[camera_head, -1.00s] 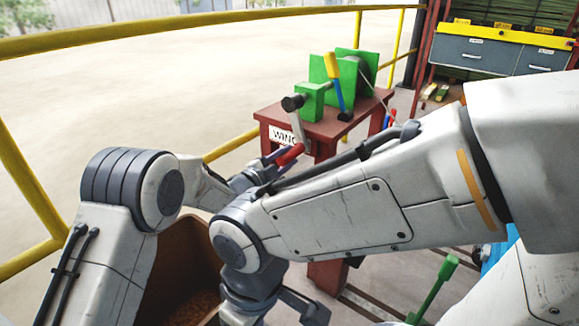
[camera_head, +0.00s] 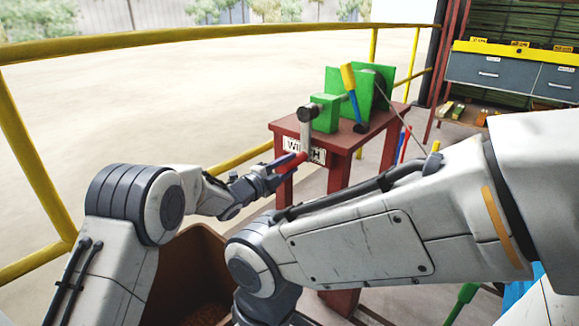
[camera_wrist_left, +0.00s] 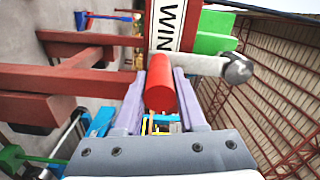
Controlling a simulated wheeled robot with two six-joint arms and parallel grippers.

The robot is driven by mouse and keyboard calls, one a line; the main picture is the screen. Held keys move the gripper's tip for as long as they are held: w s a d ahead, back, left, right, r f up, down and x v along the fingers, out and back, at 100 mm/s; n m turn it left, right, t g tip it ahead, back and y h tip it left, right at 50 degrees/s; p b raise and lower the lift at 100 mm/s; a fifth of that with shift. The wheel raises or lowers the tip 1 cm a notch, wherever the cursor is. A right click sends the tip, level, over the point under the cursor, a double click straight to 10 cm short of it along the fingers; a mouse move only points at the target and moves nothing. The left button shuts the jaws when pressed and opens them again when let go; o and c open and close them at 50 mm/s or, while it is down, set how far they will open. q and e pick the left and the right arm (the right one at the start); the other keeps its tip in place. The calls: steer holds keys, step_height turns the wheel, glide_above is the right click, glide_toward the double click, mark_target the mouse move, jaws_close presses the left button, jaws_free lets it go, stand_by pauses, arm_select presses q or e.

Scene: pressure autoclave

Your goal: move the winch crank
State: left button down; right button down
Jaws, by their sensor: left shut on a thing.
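The winch (camera_head: 325,112) is a green block assembly on a dark red stand with a white label. Its crank has a dark round hub (camera_head: 308,112), a grey arm (camera_head: 306,135) hanging nearly straight down, and a red handle (camera_head: 291,163) pointing toward me. My left gripper (camera_head: 279,172) is shut on the red handle. In the left wrist view, the red handle (camera_wrist_left: 160,88) lies between the two fingers (camera_wrist_left: 160,100), with the grey crank arm (camera_wrist_left: 190,65) beyond it. My right arm crosses the foreground; its gripper is out of view.
A lever with a yellow grip (camera_head: 348,77) stands on the red stand (camera_head: 345,137). A yellow railing (camera_head: 200,38) runs behind. A brown bin (camera_head: 185,275) sits below my left arm. Grey drawers (camera_head: 485,70) stand at the back right.

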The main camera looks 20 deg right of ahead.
arm_select(q)
steer(key=c, duration=0.5)
jaws_free()
steer(key=p+v, duration=0.2)
steer(key=v, duration=0.8)
steer(key=shift+a, duration=0.2)
steer(key=shift+s, duration=0.1)
